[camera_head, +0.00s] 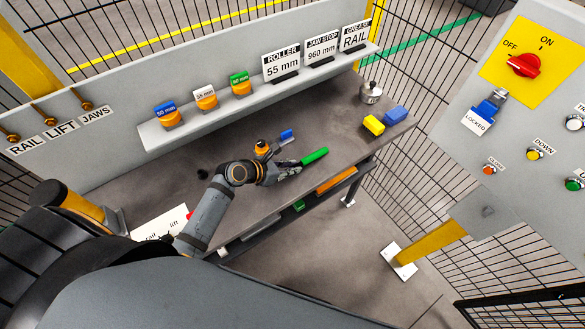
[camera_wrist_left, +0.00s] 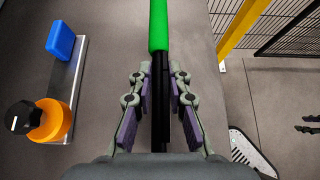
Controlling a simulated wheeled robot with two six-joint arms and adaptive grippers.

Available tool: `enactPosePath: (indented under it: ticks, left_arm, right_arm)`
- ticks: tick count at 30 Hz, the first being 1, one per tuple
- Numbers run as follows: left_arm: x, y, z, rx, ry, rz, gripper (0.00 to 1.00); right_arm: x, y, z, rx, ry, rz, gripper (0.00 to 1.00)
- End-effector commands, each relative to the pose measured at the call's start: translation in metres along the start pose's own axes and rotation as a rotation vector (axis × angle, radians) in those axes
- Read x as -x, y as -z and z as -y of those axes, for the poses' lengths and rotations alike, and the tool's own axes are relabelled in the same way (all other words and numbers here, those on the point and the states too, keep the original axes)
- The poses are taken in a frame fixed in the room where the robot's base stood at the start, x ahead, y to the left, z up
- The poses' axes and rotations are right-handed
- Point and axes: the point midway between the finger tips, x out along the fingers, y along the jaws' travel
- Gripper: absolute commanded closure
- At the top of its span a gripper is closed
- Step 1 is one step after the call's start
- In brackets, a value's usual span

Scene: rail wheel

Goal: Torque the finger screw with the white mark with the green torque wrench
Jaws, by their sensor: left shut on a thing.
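The torque wrench has a green handle (camera_head: 314,156) and a black shaft. My left gripper (camera_head: 285,172) is shut on the black shaft. In the left wrist view the shaft (camera_wrist_left: 160,100) runs between my fingers (camera_wrist_left: 160,95), with the green handle (camera_wrist_left: 159,25) pointing away at the top. A black knob with a white mark (camera_wrist_left: 18,117) sits on an orange round body (camera_wrist_left: 55,122) at the near end of a metal plate, left of the gripper and apart from it. The orange body also shows in the head view (camera_head: 262,147), beside my gripper. The wrench's other end is hidden.
A blue block (camera_wrist_left: 61,40) stands on the same metal plate (camera_wrist_left: 77,75). Yellow (camera_head: 373,125) and blue (camera_head: 396,115) blocks and a metal weight (camera_head: 371,92) lie at the bench's right. A shelf (camera_head: 250,103) holds labelled pieces. The bench (camera_head: 330,120) is bare around the wrench handle.

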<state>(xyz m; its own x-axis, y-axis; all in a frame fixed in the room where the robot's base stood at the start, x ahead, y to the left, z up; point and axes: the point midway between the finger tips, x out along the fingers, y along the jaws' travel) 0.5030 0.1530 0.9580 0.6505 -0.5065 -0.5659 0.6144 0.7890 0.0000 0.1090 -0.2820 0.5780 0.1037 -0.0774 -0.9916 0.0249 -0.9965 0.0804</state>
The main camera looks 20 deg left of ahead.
Motion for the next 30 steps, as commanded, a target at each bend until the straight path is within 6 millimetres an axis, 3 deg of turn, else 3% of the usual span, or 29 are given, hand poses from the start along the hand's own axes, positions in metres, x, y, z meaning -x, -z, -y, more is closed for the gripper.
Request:
enactPosePath:
  ticks: [3, 10, 18, 24, 30]
  left_arm:
    - [0.013, -0.019, 0.001, -0.008, -0.001, 0.005, 1.0]
    - [0.078, -0.049, 0.041, -0.006, 0.003, 0.001, 1.0]
    - [0.131, -0.045, 0.09, -0.001, 0.005, 0.0, 1.0]
    - [0.145, -0.046, 0.102, 0.0, 0.002, 0.002, 1.0]
    - [0.146, -0.046, 0.103, 0.0, 0.001, 0.004, 1.0]
  right_arm:
    - [-0.006, -0.001, 0.002, -0.001, 0.002, 0.001, 0.58]
    - [-0.003, -0.003, 0.007, -0.003, 0.008, 0.004, 0.58]
    - [-0.004, -0.004, 0.007, -0.003, 0.008, 0.005, 0.58]
    - [-0.001, -0.003, 0.006, -0.003, 0.007, 0.005, 0.58]
    - [-0.001, -0.003, 0.004, -0.001, 0.004, 0.005, 0.58]
